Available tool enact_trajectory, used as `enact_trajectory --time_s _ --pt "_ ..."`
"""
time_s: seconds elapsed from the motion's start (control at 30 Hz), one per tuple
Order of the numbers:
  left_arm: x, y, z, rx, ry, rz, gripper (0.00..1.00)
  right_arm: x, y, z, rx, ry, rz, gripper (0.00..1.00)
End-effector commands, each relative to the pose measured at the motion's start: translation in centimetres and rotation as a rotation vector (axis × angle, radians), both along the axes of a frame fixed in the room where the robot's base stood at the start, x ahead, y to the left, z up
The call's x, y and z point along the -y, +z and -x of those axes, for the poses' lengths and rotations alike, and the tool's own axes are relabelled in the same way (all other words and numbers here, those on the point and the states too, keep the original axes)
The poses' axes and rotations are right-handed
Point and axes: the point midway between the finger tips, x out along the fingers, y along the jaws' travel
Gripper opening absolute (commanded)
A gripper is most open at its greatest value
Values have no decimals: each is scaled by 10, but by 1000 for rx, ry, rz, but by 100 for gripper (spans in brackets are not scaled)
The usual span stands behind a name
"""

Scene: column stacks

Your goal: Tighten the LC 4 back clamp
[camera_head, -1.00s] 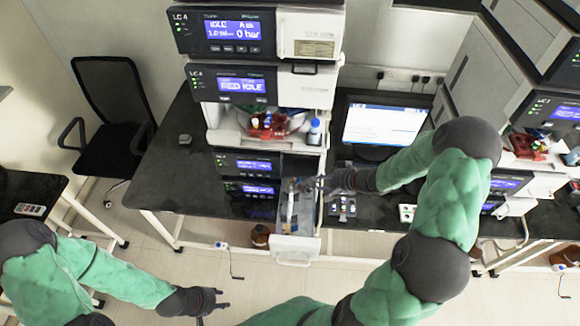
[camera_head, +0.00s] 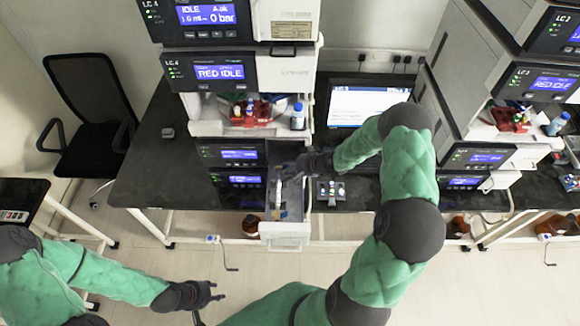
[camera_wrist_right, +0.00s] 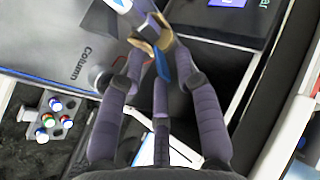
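The LC 4 stack (camera_head: 215,75) stands at the back, its displays reading IDLE and RED IDLE. Its column drawer (camera_head: 284,232) is pulled out at the bottom, with a column inside. In the right wrist view a white column with a blue band (camera_wrist_right: 122,5) and a blue strip (camera_wrist_right: 162,64) show near a metallic fitting. I cannot tell which part is the back clamp. My right gripper (camera_head: 299,168) is at the drawer's upper part; its fingertips (camera_wrist_right: 152,44) are close together around the fitting, and contact is unclear. My left gripper (camera_head: 212,292) is open and empty, away from the stack.
A small rack with coloured caps (camera_wrist_right: 48,120) lies beside the drawer. A monitor (camera_head: 367,106) and another instrument stack (camera_head: 470,125) stand to the right. The dark bench (camera_head: 160,180) is mostly clear to the left. A chair (camera_head: 95,110) is at the far left.

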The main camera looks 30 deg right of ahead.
Motion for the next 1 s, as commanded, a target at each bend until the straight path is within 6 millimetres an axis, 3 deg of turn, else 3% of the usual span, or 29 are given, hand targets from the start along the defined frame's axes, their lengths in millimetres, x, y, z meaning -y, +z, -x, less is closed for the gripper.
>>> enact_trajectory --time_s 0.2,0.33,0.73,1.0 --pt "0 0 0 0 0 0 40 0 0 0 0 0 0 34" --pt "0 0 0 0 0 0 40 0 0 0 0 0 0 0" --pt "0 1 0 0 0 0 40 -1 1 0 -12 0 19 0" --pt "0 3 0 0 0 0 40 -7 7 -4 -79 2 129 0"
